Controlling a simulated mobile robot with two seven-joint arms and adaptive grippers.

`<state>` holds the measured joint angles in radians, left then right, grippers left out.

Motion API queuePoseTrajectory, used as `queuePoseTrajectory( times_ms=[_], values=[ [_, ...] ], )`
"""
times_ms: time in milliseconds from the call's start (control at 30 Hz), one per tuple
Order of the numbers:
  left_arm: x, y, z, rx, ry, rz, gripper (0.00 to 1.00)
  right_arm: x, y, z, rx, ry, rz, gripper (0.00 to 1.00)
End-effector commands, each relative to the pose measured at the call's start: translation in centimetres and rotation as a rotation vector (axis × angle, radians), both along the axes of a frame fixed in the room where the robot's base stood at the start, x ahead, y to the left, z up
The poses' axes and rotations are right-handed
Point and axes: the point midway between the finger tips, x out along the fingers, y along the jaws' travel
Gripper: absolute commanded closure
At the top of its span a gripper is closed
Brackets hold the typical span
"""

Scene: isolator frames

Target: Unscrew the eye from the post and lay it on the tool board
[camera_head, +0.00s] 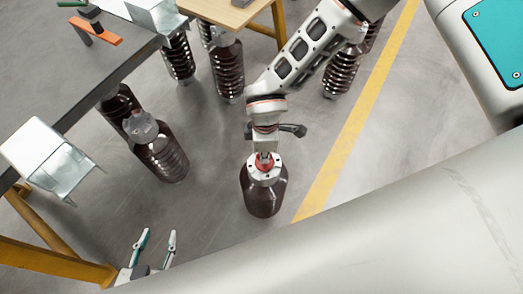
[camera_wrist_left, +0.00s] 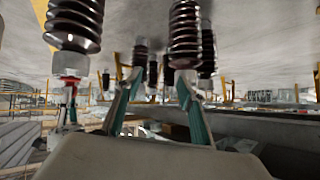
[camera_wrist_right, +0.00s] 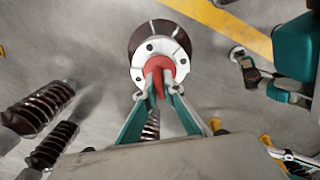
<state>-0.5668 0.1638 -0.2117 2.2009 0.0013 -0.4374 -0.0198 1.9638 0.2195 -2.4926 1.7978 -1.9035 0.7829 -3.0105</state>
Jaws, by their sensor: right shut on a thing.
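The red eye (camera_wrist_right: 161,78) sits at the white flanged top of the dark brown post (camera_wrist_right: 150,32), in the middle of the right wrist view. My right gripper (camera_wrist_right: 159,72) is shut on the eye from above. In the head view my right gripper (camera_head: 265,152) hides part of the eye (camera_head: 264,163), and the post (camera_head: 263,197) stands upright on the floor. My left gripper (camera_head: 156,240) is open and empty at the lower left, well apart from the post. A pale wood-topped table (camera_head: 226,13) is at the top; I cannot tell whether it is the tool board.
A dark table (camera_head: 95,62) with an orange tool (camera_head: 97,36) stands at the upper left. A white box-like piece (camera_head: 50,158) is at its near end. Several ribbed insulators, including one beside the table (camera_head: 163,155), stand around. Floor right of the post, along the yellow line (camera_head: 340,143), is clear.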

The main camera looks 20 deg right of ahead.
Motion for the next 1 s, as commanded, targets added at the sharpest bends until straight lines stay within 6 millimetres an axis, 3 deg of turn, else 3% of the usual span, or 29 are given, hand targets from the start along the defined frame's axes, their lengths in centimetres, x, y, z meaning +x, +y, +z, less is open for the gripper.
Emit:
queuePoseTrajectory(
  times_ms=[33,367,400,433,467,1000],
  values=[
    [-0.4,-0.1,-0.7,-0.001,0.012,-0.003,0.60,-0.4,0.0,-0.9,0.001,0.012,0.019,1.00],
    [0.8,-0.2,0.7,-0.006,-0.021,-0.004,0.60,-0.2,0.0,-0.2,0.001,0.004,0.036,1.00],
    [0.8,-0.2,0.7,-0.007,-0.020,-0.004,0.60,-0.2,0.0,-0.2,0.001,0.004,0.036,0.81],
    [0.7,-0.2,0.6,-0.006,-0.019,-0.004,0.60,-0.2,0.0,-0.2,0.001,0.004,0.036,0.74],
    [0.7,-0.2,0.6,-0.007,-0.018,-0.003,0.60,-0.2,0.0,-0.2,0.001,0.003,0.036,0.72],
    [0.3,-0.2,0.3,-0.008,-0.009,0.001,0.60,0.0,0.0,-0.1,0.000,0.001,0.034,0.72]
  ],
)
